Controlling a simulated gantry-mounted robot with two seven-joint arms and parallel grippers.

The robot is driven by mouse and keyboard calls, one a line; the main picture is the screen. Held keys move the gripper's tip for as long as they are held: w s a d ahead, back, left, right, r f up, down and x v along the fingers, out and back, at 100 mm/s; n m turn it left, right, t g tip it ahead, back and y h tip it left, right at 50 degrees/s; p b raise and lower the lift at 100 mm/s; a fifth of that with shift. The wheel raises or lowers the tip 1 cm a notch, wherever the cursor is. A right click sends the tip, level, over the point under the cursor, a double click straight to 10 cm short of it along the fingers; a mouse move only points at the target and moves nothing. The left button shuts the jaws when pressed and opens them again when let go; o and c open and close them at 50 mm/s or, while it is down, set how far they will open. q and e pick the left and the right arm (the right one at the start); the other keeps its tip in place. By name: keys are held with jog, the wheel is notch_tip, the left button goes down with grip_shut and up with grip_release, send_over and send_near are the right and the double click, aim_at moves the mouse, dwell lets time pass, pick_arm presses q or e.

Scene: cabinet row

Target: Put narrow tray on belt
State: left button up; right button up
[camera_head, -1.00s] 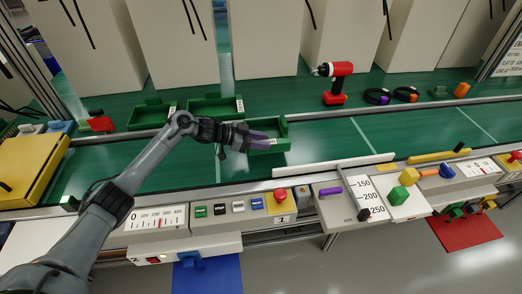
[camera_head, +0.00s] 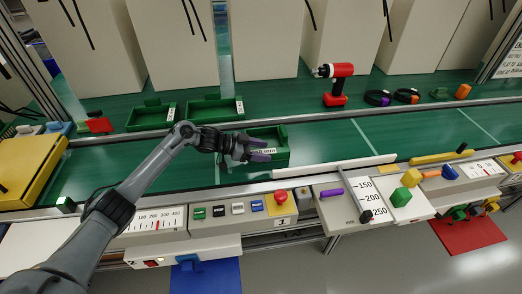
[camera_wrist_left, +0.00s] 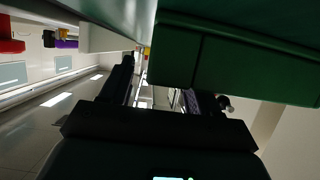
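A green tray (camera_head: 282,154) with a white label rests on the green belt (camera_head: 330,138), close to its front side. My left gripper (camera_head: 260,151) is at the tray's left front part, its purple-tipped fingers spread apart. It overlaps the tray in the head view, and I cannot tell whether it touches. In the left wrist view a green wall, likely this tray's (camera_wrist_left: 235,72), fills the upper right, and the fingers (camera_wrist_left: 160,88) stand apart, the right one partly hidden by it. Two more green trays (camera_head: 152,122) (camera_head: 215,116) stand on the back ledge. My right gripper is not in view.
A red drill (camera_head: 341,75) and dark rings with purple and orange parts (camera_head: 377,97) stand on the back ledge. A white rail (camera_head: 335,166) and control panels with a red button (camera_head: 281,197) line the front. The belt to the right is clear.

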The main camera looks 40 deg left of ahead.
pick_arm(q)
jog(key=shift+r, duration=0.2)
jog(key=shift+s+a+r, duration=0.15)
jog(key=shift+s+a, duration=0.1)
jog(key=p+v, duration=0.3)
jog(key=v, duration=0.8)
jog(key=shift+p, duration=0.3)
jog(key=shift+s+r, duration=0.1)
jog(key=shift+r, duration=0.1)
